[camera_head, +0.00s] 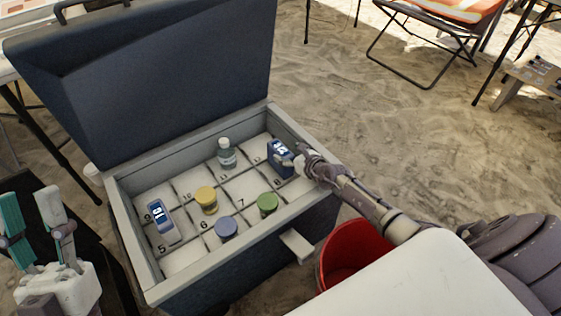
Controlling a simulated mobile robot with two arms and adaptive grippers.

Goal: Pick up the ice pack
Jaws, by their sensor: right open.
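Two blue packs with white number labels are in an open dark blue cooler (123,214). One ice pack (277,164) stands in the far right part, and the other pack (160,223) lies in the left part at the cell marked 9. My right gripper (297,158) is open at the right side of the standing pack, very close to it; its fingers are partly hidden and I cannot tell whether they touch it. My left gripper (31,205) is open and empty at the lower left, outside the cooler.
The cooler's numbered grid also holds a clear bottle (227,156), a yellow jar (206,199), a blue jar (226,228) and a green jar (267,204). The raised lid (165,85) stands behind. A red bucket (345,248) is right of the cooler. Open sand lies beyond.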

